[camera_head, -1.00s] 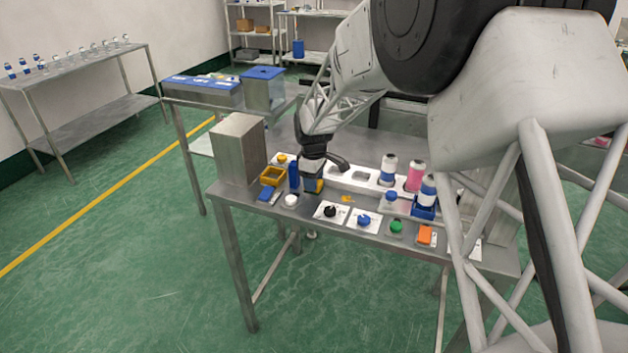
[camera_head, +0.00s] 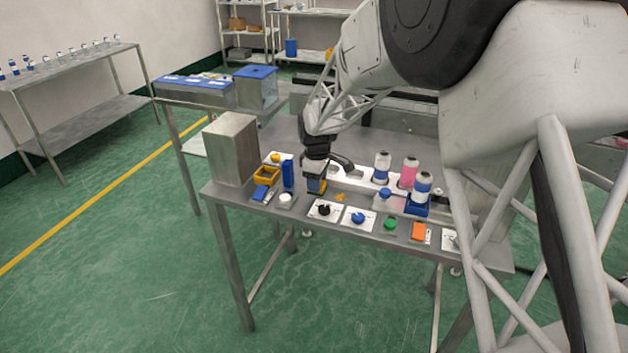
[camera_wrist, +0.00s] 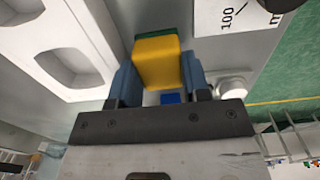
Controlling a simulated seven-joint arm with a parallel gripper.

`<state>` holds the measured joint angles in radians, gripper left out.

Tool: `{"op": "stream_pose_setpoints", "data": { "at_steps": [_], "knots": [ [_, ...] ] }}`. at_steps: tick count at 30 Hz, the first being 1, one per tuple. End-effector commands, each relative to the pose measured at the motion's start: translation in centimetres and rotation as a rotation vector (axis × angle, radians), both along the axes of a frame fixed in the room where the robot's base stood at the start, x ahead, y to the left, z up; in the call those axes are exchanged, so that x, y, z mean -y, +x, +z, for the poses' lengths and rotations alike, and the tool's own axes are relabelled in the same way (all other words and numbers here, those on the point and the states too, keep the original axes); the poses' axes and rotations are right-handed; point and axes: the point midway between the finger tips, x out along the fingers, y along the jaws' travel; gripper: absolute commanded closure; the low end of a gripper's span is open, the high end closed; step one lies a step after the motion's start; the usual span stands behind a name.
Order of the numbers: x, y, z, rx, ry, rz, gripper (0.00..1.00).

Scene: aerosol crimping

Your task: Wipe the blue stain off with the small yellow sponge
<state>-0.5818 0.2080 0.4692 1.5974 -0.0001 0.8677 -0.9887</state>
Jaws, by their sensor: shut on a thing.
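My gripper (camera_head: 316,184) is shut on the small yellow sponge (camera_wrist: 158,62), which shows a dark green layer at its far edge. In the head view the sponge (camera_head: 316,187) is low over the steel workbench, beside the white holder. I cannot tell if it touches the surface. No blue stain can be made out with certainty. A small blue patch (camera_wrist: 170,98) shows between the fingers in the wrist view; I cannot tell what it is. An orange-yellow spot (camera_head: 340,197) lies on the bench just right of the sponge.
Knobs on white cards (camera_head: 358,219) line the front edge. Bottles (camera_head: 409,170) stand right.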

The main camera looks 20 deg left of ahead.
Motion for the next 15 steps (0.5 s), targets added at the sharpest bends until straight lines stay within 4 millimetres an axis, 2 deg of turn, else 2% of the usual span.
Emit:
{"op": "stream_pose_setpoints", "data": {
  "at_steps": [8,15],
  "knots": [
    [0.02,0.02,0.01,0.000,0.000,0.000,0.76],
    [0.89,0.04,-0.03,0.001,0.000,-0.001,0.76]
  ]
}}
